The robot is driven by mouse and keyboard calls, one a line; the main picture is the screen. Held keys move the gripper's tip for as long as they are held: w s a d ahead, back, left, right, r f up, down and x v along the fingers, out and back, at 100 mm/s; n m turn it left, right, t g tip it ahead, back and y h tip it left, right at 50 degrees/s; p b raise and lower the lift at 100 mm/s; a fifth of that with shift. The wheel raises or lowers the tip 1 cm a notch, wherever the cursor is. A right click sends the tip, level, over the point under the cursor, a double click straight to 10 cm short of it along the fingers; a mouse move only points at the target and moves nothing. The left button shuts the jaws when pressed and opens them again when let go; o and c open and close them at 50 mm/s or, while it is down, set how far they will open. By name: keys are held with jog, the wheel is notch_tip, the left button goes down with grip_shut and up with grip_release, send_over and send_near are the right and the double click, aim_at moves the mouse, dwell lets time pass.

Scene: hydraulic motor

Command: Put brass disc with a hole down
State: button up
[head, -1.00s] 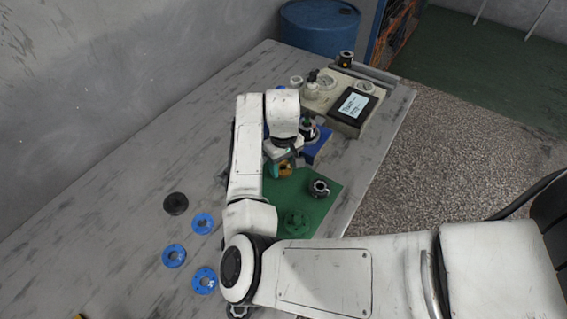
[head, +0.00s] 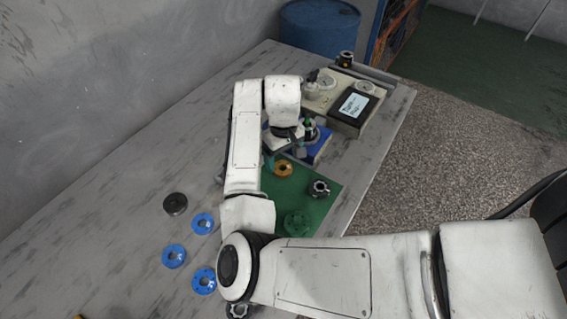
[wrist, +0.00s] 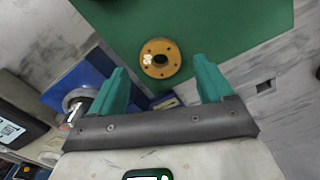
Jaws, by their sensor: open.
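The brass disc with a hole (head: 284,168) lies flat on the green mat (head: 327,207), near the mat's far end. In the wrist view the disc (wrist: 160,59) shows its central hole and several small holes around it. My gripper (wrist: 160,88) is open and empty, its two teal fingers apart, with the disc beyond the fingertips and not between them. In the head view my gripper (head: 275,158) is partly hidden by my arm, just beyond the disc.
A dark knobbed part (head: 320,188) and a green flanged part (head: 297,223) are on the mat. A blue fixture (head: 318,147) stands close to my gripper, before a control box with a screen (head: 357,104). Blue rings (head: 203,223) and a black disc (head: 175,204) lie left of my arm.

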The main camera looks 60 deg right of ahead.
notch_tip(320, 180, up, 9)
jog(key=shift+f, duration=0.15)
